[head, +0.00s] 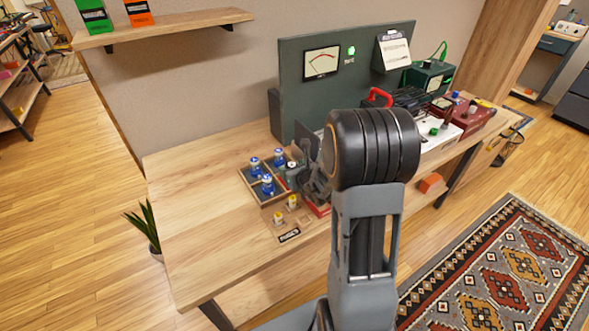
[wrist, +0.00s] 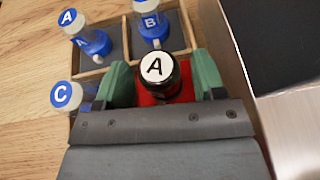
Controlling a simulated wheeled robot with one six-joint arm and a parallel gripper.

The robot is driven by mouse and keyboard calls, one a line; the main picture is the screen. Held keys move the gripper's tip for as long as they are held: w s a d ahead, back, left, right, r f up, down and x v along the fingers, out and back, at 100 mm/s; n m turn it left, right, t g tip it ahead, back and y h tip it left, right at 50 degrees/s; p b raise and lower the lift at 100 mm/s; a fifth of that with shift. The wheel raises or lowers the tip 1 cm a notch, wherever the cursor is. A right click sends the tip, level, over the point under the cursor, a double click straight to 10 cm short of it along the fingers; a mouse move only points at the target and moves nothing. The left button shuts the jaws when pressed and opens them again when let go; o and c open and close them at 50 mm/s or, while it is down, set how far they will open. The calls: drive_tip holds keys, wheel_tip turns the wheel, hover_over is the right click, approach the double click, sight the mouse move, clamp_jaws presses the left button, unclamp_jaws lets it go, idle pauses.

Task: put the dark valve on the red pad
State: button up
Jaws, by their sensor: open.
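The dark valve (wrist: 155,68), with a white cap marked A, is between the two green fingers of my gripper (wrist: 162,76) in the wrist view. The fingers are open, one on each side of it; I cannot tell whether either touches. The red pad (wrist: 187,84) shows around the valve's lower part. The valve appears upright over it, but its base is hidden, so contact with the pad is unclear. In the head view the white cap of the dark valve (head: 292,165) shows beside my gripper (head: 304,177), partly covered by my arm.
A wooden tray (wrist: 126,46) with dark compartments adjoins the pad. Blue valves marked A (wrist: 92,40), B (wrist: 150,25) and C (wrist: 65,95) stand there. A steel-grey surface (wrist: 295,120) is close on the right. The bench's left end (head: 185,200) is clear.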

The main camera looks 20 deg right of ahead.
drive_tip(key=shift+r, duration=0.2)
drive_tip(key=shift+s+r+p, duration=0.15)
drive_tip(key=shift+s+p, duration=0.05)
drive_tip(key=shift+p, duration=0.1)
drive_tip(key=v, duration=0.5)
drive_tip(key=shift+s+d+r, duration=0.1)
drive_tip(key=shift+s+r, duration=0.05)
drive_tip(key=shift+s, duration=0.1)
drive_tip(key=shift+s+f+b, duration=0.2)
drive_tip(key=shift+f+b, duration=0.1)
drive_tip(key=shift+b, duration=0.7)
drive_tip(key=b, duration=0.1)
drive_tip(key=s+b, duration=0.1)
drive_tip(key=b, duration=0.1)
drive_tip(key=shift+r, duration=0.2)
drive_tip(key=shift+s+r+b, duration=0.25)
drive_tip(key=shift+s+b, duration=0.4)
drive_tip(key=shift+b, duration=0.5)
drive_tip(key=shift+s+r, duration=0.35)
drive_tip(key=shift+b+v, duration=0.7)
drive_tip(key=shift+v, duration=0.45)
